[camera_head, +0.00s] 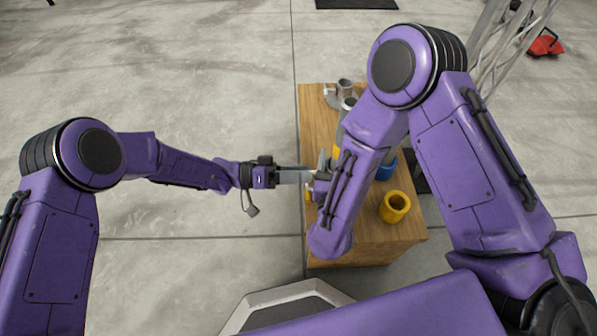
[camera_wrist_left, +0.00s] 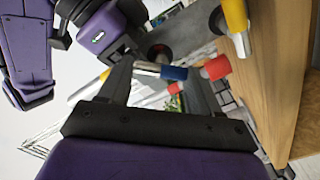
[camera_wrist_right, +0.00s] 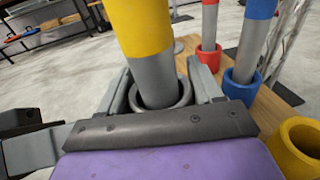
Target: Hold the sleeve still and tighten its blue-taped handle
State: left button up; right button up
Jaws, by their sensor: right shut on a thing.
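In the left wrist view, the blue-taped handle (camera_wrist_left: 173,73) is a short grey rod with a blue end. It lies across the gap between the spread fingers of my left gripper (camera_wrist_left: 155,80), which is open; whether they touch it is unclear. My right gripper (camera_wrist_right: 163,88) is shut on the grey sleeve (camera_wrist_right: 176,96), a collar around an upright grey post with yellow tape (camera_wrist_right: 141,25). In the head view, my left gripper (camera_head: 304,175) reaches the left edge of the wooden stand, and my right arm hides the right gripper and most of the sleeve.
A red-taped handle (camera_wrist_left: 215,68) is close to the blue one in the left wrist view. The wooden stand (camera_head: 375,248) also carries a yellow ring (camera_head: 395,206), a blue ring (camera_head: 385,170) and grey fittings (camera_head: 344,87). Red-taped (camera_wrist_right: 208,45) and blue-taped (camera_wrist_right: 252,50) posts stand behind.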

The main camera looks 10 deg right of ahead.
pick_arm(q)
jog(key=shift+m, duration=3.7)
jog(key=o, duration=1.1)
jog(key=shift+c, duration=0.2)
jog(key=shift+a, duration=0.1)
jog(key=v, duration=1.1)
jog(key=shift+a, duration=0.4)
